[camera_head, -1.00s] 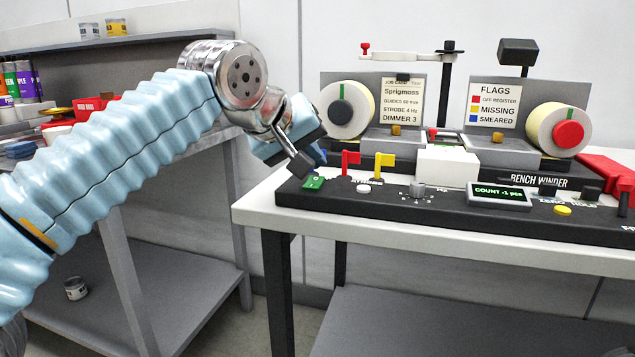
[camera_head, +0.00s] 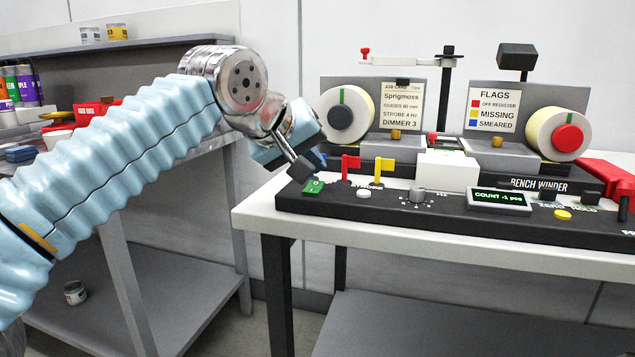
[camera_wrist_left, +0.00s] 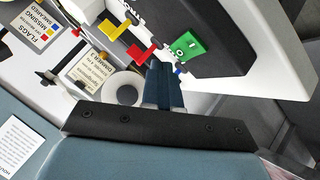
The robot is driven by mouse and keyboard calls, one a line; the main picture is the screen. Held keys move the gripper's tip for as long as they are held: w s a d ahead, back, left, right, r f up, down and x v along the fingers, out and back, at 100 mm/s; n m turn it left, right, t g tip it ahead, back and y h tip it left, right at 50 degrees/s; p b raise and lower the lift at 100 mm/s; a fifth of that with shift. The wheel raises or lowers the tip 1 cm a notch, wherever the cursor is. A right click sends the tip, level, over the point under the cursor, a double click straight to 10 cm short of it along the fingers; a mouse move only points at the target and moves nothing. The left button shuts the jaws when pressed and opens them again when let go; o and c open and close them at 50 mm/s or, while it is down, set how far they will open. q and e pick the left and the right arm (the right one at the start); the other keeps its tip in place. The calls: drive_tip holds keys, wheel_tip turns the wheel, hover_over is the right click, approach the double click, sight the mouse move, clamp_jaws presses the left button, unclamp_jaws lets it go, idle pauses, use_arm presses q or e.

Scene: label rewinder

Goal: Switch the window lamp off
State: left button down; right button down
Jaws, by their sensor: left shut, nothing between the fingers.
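A green rocker switch (camera_head: 313,187) with white marks sits at the left end of the black control panel (camera_head: 400,230). It also shows in the left wrist view (camera_wrist_left: 186,46). I cannot read a lamp label beside it. My left gripper (camera_head: 302,170) is shut and empty, with its tips just above the green switch and close to it. In the left wrist view its dark fingers (camera_wrist_left: 165,86) point toward the switch; contact cannot be told. A dark box-shaped head (camera_head: 517,54) on a post stands behind the right board; no glow shows. My right gripper is not in view.
Red (camera_head: 350,165) and yellow (camera_head: 381,164) flags stand just right of the switch. A white button (camera_head: 364,194), a knob (camera_head: 417,195) and a count display (camera_head: 498,199) follow along the panel. A grey shelf unit (camera_head: 180,290) stands at the left.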

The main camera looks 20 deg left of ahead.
sight(311, 188)
use_arm(q)
drive_tip(key=shift+f, duration=0.15)
idle(0.7)
drive_tip(key=shift+f, duration=0.3)
drive_tip(key=shift+f+b, duration=0.3)
drive_tip(key=shift+b, duration=0.15)
idle(0.3)
drive_tip(key=shift+r, duration=0.15)
drive_tip(key=shift+r+p, duration=0.65)
drive_tip(key=shift+p, duration=0.15)
drive_tip(key=r+p, duration=0.5)
drive_tip(key=shift+s, duration=0.35)
